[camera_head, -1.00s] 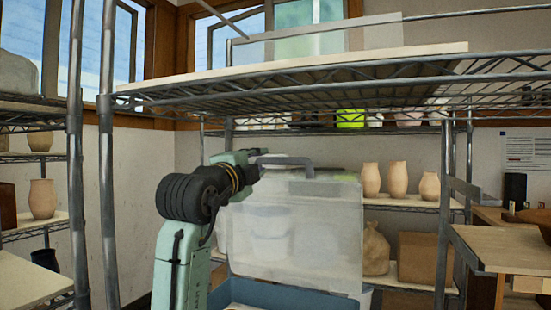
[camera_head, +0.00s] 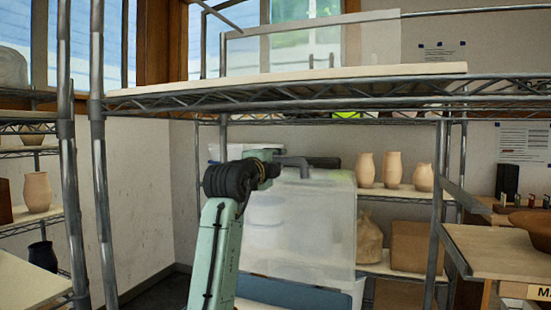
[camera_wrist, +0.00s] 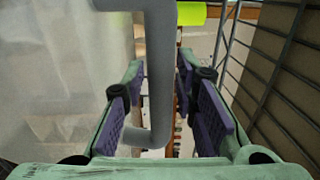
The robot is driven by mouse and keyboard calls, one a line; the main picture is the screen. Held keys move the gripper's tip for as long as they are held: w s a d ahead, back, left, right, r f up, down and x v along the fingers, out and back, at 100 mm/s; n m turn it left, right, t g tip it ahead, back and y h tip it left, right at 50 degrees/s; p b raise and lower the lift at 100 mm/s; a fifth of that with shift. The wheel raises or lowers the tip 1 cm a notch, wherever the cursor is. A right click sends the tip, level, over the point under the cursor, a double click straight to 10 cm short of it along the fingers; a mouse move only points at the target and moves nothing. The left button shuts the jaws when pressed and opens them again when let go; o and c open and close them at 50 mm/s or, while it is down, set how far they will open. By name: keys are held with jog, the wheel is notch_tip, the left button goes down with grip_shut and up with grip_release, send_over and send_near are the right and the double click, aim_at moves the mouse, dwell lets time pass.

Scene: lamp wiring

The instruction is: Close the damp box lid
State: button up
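The damp box has a blue base (camera_head: 290,293), partly hidden at the bottom of the head view. Its clear, frosted lid (camera_head: 310,225) stands raised above the base, so the box is open. A grey bent handle (camera_head: 293,162) sits at the lid's top edge. My gripper (camera_head: 272,167) is at the handle's left end in the head view, its fingers mostly hidden there. In the wrist view my gripper (camera_wrist: 162,85) has its purple-padded fingers on either side of the grey handle (camera_wrist: 160,75). A gap shows beside the bar, so the fingers look open around it. The lid (camera_wrist: 60,80) fills the left.
A wire shelf with a pale board (camera_head: 290,80) spans above the box, close over the lid and my arm. Metal posts (camera_head: 98,180) stand left. Vases (camera_head: 392,170) and a brown box (camera_head: 412,246) are on shelving behind. A wooden table (camera_head: 500,250) stands right.

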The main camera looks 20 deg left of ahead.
jog(key=shift+c, duration=0.5)
grip_shut()
